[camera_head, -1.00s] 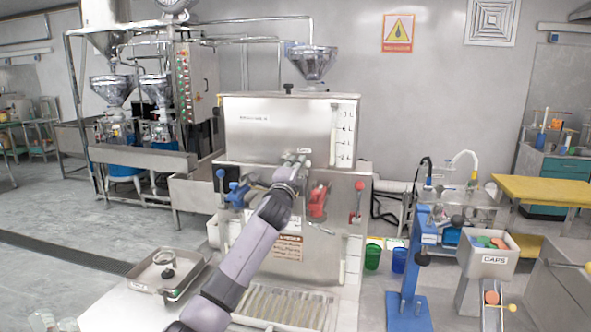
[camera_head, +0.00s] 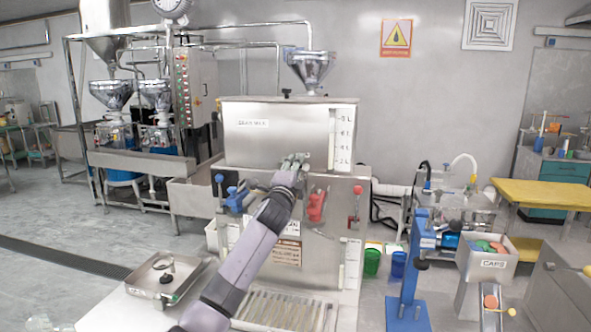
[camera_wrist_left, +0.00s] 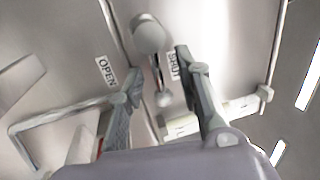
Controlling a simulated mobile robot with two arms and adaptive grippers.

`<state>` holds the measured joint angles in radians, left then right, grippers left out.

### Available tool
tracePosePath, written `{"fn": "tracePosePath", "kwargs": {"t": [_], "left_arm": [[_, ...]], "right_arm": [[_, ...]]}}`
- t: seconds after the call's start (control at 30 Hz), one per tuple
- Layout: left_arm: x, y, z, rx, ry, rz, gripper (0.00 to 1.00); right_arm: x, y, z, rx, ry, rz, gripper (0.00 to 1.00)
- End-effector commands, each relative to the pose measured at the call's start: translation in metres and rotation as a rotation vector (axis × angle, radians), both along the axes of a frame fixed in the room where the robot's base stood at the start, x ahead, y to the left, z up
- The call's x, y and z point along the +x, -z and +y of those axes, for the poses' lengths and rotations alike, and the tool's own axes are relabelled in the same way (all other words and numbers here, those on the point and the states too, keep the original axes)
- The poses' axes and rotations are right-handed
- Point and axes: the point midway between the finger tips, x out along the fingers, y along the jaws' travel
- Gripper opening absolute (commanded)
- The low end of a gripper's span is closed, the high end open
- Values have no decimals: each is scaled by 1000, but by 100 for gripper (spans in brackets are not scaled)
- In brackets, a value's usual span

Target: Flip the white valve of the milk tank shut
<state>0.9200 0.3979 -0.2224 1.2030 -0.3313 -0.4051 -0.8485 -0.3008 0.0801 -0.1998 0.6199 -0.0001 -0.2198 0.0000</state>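The milk tank (camera_head: 275,145) is a steel box on top of the machine in the head view, with a small label and a level scale. My left gripper (camera_head: 293,162) is at its lower front and covers the valve there. The lever lies between the two spread fingers of my left gripper (camera_wrist_left: 163,90), with a visible gap on both sides. OPEN (camera_wrist_left: 106,72) is printed left of it and SHUT (camera_wrist_left: 174,66) right. My right gripper is not in view.
A blue valve (camera_head: 236,198) and a red valve (camera_head: 317,205) sit below the tank, either side of my arm. A red-knobbed lever (camera_head: 355,205) stands further right. In the wrist view, a bent metal pipe (camera_wrist_left: 20,140) runs at the left.

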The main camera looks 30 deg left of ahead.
Motion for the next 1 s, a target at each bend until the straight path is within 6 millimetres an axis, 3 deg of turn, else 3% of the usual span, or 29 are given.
{"fn": "tracePosePath", "kwargs": {"t": [0.37, 1.0], "left_arm": [[-10, 3, -1, 1, -1, 0, 32], [-105, 23, -25, 0, 1, 1, 32]], "right_arm": [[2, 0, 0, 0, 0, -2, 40], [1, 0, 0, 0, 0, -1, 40]]}}
